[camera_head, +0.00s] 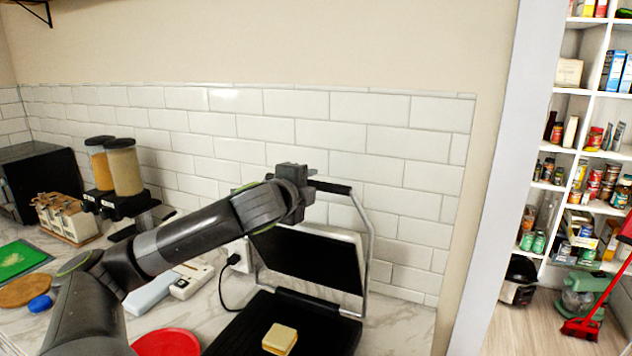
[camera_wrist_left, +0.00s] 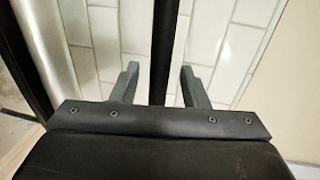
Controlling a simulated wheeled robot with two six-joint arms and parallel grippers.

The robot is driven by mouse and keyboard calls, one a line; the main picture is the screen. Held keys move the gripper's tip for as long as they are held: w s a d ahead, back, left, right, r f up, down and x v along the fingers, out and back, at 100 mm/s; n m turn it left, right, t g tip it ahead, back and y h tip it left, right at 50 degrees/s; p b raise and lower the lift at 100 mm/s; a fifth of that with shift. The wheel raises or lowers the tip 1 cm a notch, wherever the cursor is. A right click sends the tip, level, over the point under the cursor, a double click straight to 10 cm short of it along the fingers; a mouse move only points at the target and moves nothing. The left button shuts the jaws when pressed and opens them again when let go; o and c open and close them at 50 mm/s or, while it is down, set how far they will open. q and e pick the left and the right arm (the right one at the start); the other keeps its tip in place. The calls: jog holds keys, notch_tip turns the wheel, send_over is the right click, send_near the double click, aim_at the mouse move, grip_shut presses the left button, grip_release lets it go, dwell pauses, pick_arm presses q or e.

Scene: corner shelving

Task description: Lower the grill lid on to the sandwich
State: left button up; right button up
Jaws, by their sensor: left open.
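The grill is open on the counter, with its lid (camera_head: 308,258) tilted up and back toward the tiled wall. A sandwich (camera_head: 280,338) lies on the dark lower plate (camera_head: 325,328). The lid's dark handle bar (camera_head: 330,187) runs across the top of a curved metal arm. My left gripper (camera_head: 308,190) is at the left end of this handle, above the lid. In the left wrist view the gripper's two fingers (camera_wrist_left: 160,85) are apart, with the dark bar (camera_wrist_left: 165,50) between them. I cannot tell whether either finger touches it. My right gripper is not in view.
A red plate (camera_head: 166,343) lies left of the grill. A white-grey box (camera_head: 150,292) and a socket with a black cord are behind it. Cereal dispensers (camera_head: 124,168) stand further left. Pantry shelves (camera_head: 590,92) are at the far right.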

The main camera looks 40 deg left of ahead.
pick_arm(q)
jog(key=shift+p+x, duration=0.55)
jog(key=shift+x, duration=1.55)
jog(key=shift+c, duration=0.2)
grip_shut()
